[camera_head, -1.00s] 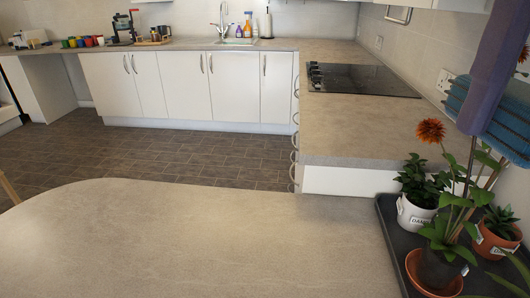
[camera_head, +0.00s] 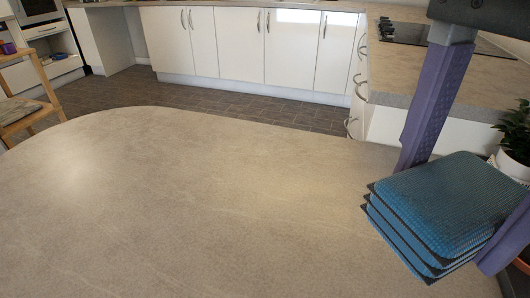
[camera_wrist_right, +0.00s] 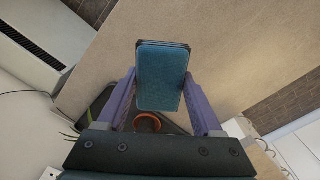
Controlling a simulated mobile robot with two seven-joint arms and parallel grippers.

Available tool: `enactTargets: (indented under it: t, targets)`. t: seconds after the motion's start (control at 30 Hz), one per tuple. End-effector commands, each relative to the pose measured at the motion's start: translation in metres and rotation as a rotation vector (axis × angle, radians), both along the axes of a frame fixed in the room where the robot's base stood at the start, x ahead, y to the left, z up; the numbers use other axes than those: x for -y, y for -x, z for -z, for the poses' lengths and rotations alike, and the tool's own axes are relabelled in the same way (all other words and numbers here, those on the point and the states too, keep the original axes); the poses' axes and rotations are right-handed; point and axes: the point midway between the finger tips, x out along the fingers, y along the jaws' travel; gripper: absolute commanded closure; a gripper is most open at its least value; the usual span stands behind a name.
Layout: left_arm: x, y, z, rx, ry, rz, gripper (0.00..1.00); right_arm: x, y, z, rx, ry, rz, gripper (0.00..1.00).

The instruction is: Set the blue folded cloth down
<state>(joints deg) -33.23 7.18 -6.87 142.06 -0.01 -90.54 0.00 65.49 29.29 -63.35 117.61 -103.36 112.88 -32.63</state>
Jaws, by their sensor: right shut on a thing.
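The blue folded cloth (camera_head: 440,205) is a stack of textured layers with dark edges, at the right of the head view. It also shows in the right wrist view (camera_wrist_right: 163,78), between two purple fingers. My right gripper (camera_head: 458,190) is shut on the cloth, one finger on its far side and one on its near side. The cloth is held above the right end of the worktop (camera_head: 200,200), tilted a little. Whether its underside touches anything is hidden. My left gripper is in no frame.
The worktop left of the cloth is wide and bare. A potted plant (camera_head: 515,140) stands close behind the cloth at the right edge. A wooden chair (camera_head: 28,108) stands at the far left. White cabinets (camera_head: 240,42) line the back beyond the dark floor.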

Motion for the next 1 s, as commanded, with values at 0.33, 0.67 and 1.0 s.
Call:
enactTargets:
  t: [0.33,0.67,1.0]
  targets:
    - [0.0,0.0,0.035,0.0,0.0,0.0,0.5,-0.017,0.014,0.048,0.005,-0.019,0.287,0.86]
    - [0.002,0.0,0.046,0.0,0.007,-0.005,0.5,-0.016,0.016,0.135,0.001,-0.016,0.298,0.86]
    - [0.003,0.0,0.055,0.0,0.011,-0.007,0.5,-0.017,0.014,0.198,0.006,-0.019,0.296,0.86]
